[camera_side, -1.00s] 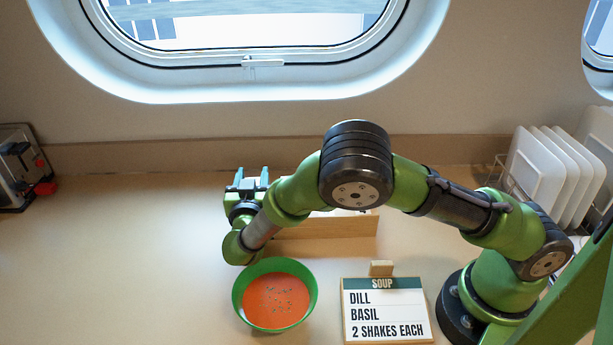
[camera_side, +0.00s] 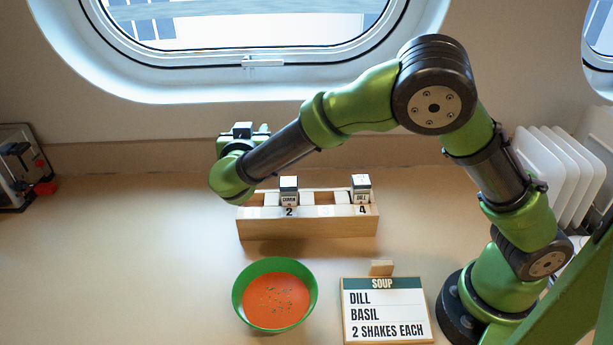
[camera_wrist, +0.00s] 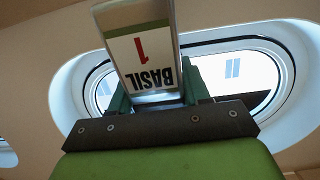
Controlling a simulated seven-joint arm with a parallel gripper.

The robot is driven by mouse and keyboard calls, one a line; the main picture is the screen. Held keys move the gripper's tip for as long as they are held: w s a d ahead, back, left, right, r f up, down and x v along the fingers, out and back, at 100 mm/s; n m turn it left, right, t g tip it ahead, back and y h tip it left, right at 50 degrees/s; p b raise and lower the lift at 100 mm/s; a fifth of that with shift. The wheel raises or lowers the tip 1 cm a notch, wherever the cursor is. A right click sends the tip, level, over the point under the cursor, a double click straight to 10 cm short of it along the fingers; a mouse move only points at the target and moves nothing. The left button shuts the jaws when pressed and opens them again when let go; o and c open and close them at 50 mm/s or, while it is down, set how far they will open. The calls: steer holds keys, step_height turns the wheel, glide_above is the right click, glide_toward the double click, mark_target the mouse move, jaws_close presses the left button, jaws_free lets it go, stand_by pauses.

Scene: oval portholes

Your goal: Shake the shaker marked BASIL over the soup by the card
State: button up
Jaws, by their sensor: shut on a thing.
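The BASIL shaker (camera_wrist: 143,58) is between my gripper's fingers in the wrist view, its white label upside down with a red 1. In the side view my gripper (camera_side: 246,133) is shut on it, raised above and behind the left end of the rack, and the shaker is mostly hidden there. The green bowl of orange soup (camera_side: 275,294) has dark specks on its surface. The card (camera_side: 386,311) stands to its right and reads SOUP, DILL, BASIL, 2 SHAKES EACH.
A wooden rack (camera_side: 308,228) behind the bowl holds a shaker at place 2 (camera_side: 289,190) and the DILL shaker (camera_side: 361,188) at place 4. White plates (camera_side: 555,175) stand at the right. A dark device (camera_side: 20,170) is at the far left.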

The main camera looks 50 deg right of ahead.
steer(key=s+d+f+m+g+y, duration=0.1)
steer(key=s+f+m+g+y, duration=0.15)
steer(key=s+g, duration=0.3)
steer(key=s+d+f+m+g+y, duration=0.1)
steer(key=s+f+m+g+y, duration=0.2)
steer(key=s, duration=0.4)
steer(key=s+a+r+n+g+y, duration=0.1)
steer(key=s+a+n+g+y, duration=0.1)
steer(key=s+a+y, duration=0.3)
steer(key=s+a+r+n+g+y, duration=0.1)
steer(key=s+a+n+g+y, duration=0.2)
steer(key=a, duration=0.9)
steer(key=shift+s+a+n+g+y, duration=0.35)
steer(key=shift+s+g+y, duration=0.3)
steer(key=shift+s+y, duration=0.35)
steer(key=shift+s+d+f, duration=0.1)
steer(key=shift+f, duration=0.95)
step_height(320, 180, down, 4)
step_height(320, 180, up, 4)
steer(key=shift+r, duration=0.1)
